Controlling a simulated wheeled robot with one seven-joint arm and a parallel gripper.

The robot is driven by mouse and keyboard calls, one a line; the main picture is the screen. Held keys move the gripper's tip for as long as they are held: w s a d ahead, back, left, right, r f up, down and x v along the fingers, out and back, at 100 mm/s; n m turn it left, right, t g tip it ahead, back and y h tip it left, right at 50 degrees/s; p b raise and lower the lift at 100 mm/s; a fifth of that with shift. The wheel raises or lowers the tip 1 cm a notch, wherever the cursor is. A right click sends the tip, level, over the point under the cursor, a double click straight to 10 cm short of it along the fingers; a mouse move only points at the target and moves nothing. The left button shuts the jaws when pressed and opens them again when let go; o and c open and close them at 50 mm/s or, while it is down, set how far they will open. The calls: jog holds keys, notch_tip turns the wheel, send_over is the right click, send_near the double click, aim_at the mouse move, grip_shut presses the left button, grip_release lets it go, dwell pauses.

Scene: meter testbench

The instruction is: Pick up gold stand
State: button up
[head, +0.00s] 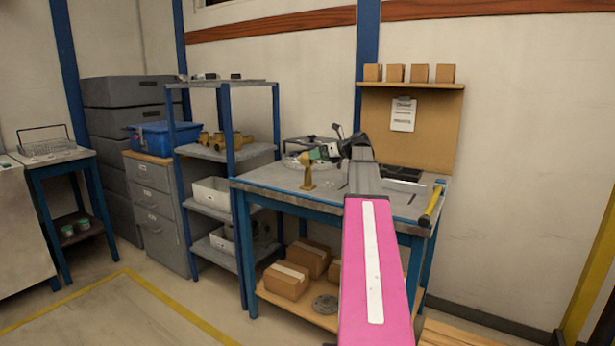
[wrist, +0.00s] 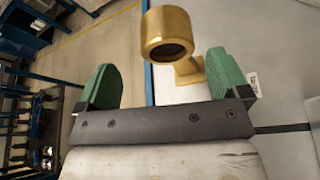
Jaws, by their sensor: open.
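The gold stand (head: 307,172) stands upright on the grey top of the blue-framed workbench (head: 270,178), near its left part. In the wrist view the gold stand (wrist: 167,34) shows its round, hollow top ahead of my gripper, between the lines of the two fingers, with its base farther off to the right. My gripper (wrist: 165,75) has two green finger pads spread wide apart with nothing between them. In the head view my pink arm reaches over the bench, and the gripper (head: 322,152) is small, close to the stand's right side and partly hidden.
A yellow-handled tool (head: 431,205) lies at the bench's right edge. A dark flat object (head: 402,173) lies on the bench behind my arm. A shelf rack (head: 228,152) with several brass parts stands to the left. Boxes (head: 287,281) sit on the bench's lower shelf.

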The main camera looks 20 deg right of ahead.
aim_at(308, 159)
jog(key=x, duration=0.6)
jog(key=shift+w+f, duration=0.2)
jog(key=shift+w, duration=0.25)
grip_shut()
